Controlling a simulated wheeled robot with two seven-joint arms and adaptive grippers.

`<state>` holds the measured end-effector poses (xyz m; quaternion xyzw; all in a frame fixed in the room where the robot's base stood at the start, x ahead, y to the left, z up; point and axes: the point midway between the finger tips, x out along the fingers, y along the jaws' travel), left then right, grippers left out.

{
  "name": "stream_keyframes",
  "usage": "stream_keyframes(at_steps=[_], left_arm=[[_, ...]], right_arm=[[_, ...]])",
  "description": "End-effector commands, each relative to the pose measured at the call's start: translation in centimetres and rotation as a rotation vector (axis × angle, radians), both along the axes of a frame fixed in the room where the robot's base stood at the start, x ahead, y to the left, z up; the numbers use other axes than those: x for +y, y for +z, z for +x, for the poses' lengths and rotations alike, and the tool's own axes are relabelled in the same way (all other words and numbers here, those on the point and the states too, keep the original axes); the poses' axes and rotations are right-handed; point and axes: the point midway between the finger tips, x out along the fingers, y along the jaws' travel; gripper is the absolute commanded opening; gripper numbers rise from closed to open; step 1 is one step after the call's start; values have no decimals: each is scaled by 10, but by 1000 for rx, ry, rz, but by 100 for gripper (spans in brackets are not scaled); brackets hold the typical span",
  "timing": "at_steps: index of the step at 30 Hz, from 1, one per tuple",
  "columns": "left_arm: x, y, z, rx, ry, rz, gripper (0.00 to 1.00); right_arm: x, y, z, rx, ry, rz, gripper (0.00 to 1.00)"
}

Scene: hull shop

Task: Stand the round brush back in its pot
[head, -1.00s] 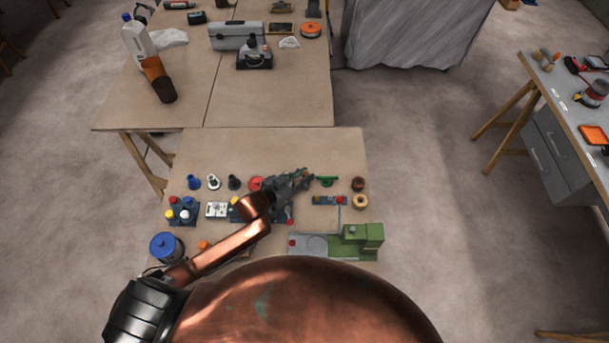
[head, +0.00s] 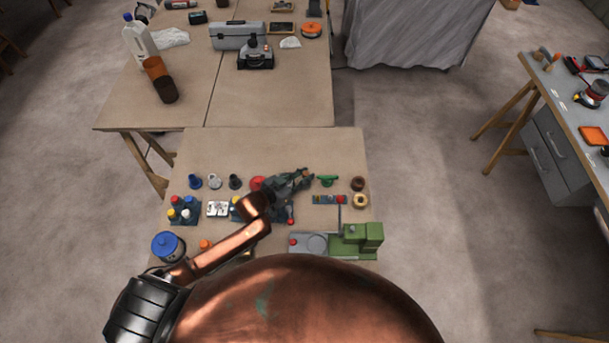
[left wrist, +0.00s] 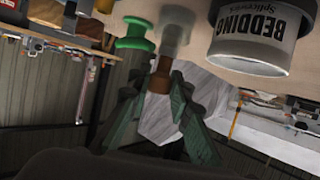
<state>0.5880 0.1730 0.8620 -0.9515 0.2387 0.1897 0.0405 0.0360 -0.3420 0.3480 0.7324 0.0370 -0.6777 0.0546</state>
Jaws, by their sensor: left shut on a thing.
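My left gripper (head: 304,178) is over the middle of the near bench, its arm coming in from the left. In the left wrist view its green fingers (left wrist: 160,105) are closed around a short brown piece, which I take for the round brush (left wrist: 160,76); the fingers hide most of it. A pale grey, blurred cylindrical shape (left wrist: 177,30) stands just beyond the brown piece; I cannot tell whether it is the pot or whether they touch. In the head view the gripper hides the brush. My right gripper is not in view.
A tin lettered BEDDING (left wrist: 255,38) is close beside the fingers. A green stand (head: 327,181) is near the gripper. A green machine (head: 365,238), small bottles (head: 183,212) and a blue-lidded jar (head: 167,245) crowd the bench. Its back strip is clear.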

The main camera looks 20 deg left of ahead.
Motion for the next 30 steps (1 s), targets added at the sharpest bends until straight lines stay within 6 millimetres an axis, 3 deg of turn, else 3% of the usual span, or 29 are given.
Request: stream_keyframes(at_steps=[30], left_arm=[[0, 0, 0, 0, 0, 0, 0]], right_arm=[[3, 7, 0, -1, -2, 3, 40]])
